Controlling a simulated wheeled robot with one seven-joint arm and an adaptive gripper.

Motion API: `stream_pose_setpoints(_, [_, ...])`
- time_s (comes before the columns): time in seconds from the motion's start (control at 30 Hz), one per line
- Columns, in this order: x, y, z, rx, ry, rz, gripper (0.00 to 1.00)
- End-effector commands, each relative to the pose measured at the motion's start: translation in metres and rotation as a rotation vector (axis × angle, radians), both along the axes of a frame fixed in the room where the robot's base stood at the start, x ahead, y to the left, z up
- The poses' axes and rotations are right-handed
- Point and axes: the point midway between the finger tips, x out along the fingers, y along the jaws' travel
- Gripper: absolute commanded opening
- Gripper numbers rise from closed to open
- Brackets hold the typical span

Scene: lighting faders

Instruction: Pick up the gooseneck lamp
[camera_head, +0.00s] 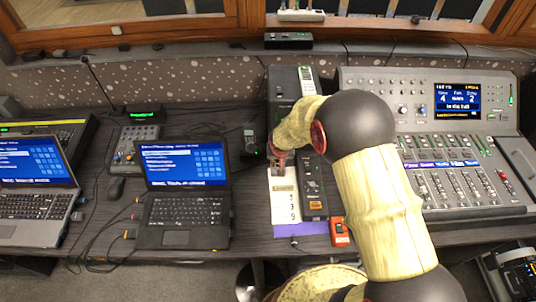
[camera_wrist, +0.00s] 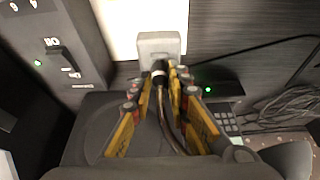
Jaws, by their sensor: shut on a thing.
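The gooseneck lamp shows in the wrist view as a thin, dark, bent stem (camera_wrist: 172,115) with a black collar, running to a pale grey block (camera_wrist: 160,44). My gripper (camera_wrist: 161,88) has its yellow and red fingers on both sides of the stem, closed on it just below the collar. In the head view my gripper (camera_head: 278,158) is above the top end of a white printed sheet, and my arm hides most of the lamp there. I cannot tell whether the grey block touches the surface under it.
A dark fader box (camera_head: 312,190) stands right of the white sheet (camera_head: 284,206). A large mixing console (camera_head: 460,190) fills the right. An open laptop (camera_head: 184,210) and a small mixer (camera_head: 130,150) are to the left. Loose cables (camera_wrist: 285,105) lie nearby.

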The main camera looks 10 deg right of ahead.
Motion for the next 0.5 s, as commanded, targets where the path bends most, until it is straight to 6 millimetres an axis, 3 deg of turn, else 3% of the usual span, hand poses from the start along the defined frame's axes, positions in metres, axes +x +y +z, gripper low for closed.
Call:
stream_pose_setpoints(0.27, [0.001, 0.000, 0.010, 0.001, -0.003, -0.001, 0.00])
stream_pose_setpoints(0.5, [-0.006, -0.001, 0.043, 0.000, -0.003, -0.001, 0.00])
